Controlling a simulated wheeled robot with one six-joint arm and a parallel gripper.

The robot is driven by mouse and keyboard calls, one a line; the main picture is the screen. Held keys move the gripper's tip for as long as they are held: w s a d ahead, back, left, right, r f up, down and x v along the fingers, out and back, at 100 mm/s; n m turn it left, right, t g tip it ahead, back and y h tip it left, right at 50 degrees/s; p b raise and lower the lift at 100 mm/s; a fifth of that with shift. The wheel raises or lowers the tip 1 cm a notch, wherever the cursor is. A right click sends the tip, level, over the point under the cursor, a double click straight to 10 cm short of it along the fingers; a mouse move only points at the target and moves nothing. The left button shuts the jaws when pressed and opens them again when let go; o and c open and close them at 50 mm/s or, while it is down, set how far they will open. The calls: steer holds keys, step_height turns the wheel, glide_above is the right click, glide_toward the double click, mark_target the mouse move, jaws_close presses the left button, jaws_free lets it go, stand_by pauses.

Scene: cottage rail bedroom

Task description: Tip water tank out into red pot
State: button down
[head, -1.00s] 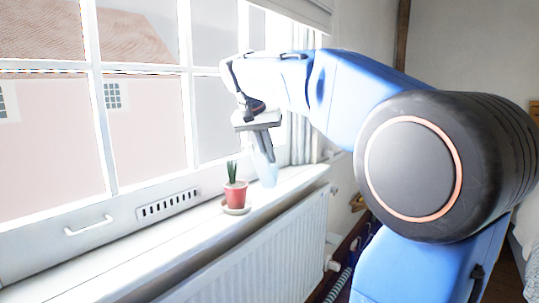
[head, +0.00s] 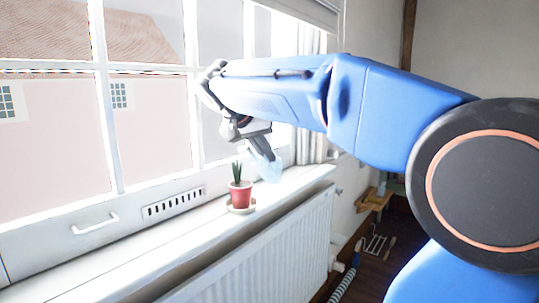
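The red pot (head: 240,196) stands upright on a small saucer on the windowsill, with a green spiky plant in it. The water tank (head: 267,170) is a pale, translucent bluish piece hanging from my gripper (head: 262,154), just right of the plant and above the sill. My gripper points down and appears shut on the tank's upper part. The tank looks tilted, and its lower end is apart from the pot in the picture. Its opening and any water inside cannot be made out.
The white windowsill (head: 150,249) is clear to the left of the pot. The window (head: 150,130) with a handle and vent is close behind. A white radiator (head: 270,255) is below the sill. A small wooden shelf (head: 375,198) is at the right.

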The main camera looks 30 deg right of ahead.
mark_target(259, 164)
steer(key=shift+s+a+r+h, duration=0.1)
steer(key=shift+a+h, duration=0.25)
steer(key=shift+h, duration=0.05)
steer(key=shift+s+a+r+t+h, duration=0.15)
steer(key=shift+s+a+t+h, duration=0.1)
steer(key=shift+a+h, duration=0.3)
steer(key=shift+s+a+r+t+h, duration=0.15)
steer(key=shift+a+t+h, duration=0.1)
steer(key=shift+a+h, duration=0.3)
steer(key=shift+f, duration=0.1)
steer(key=shift+a+r+t+h, duration=0.15)
steer(key=shift+t+h, duration=0.1)
steer(key=shift+h, duration=0.3)
steer(key=shift+d+r+t+h, duration=0.1)
steer(key=shift+t+h, duration=0.15)
steer(key=shift+h, duration=0.3)
steer(key=shift+s+a+r+t+h, duration=0.1)
steer(key=shift+t+h, duration=0.05)
steer(key=shift+h, duration=0.35)
steer(key=shift+a+r+t+h, duration=0.1)
steer(key=shift+t+h, duration=0.05)
steer(key=shift+h, duration=0.35)
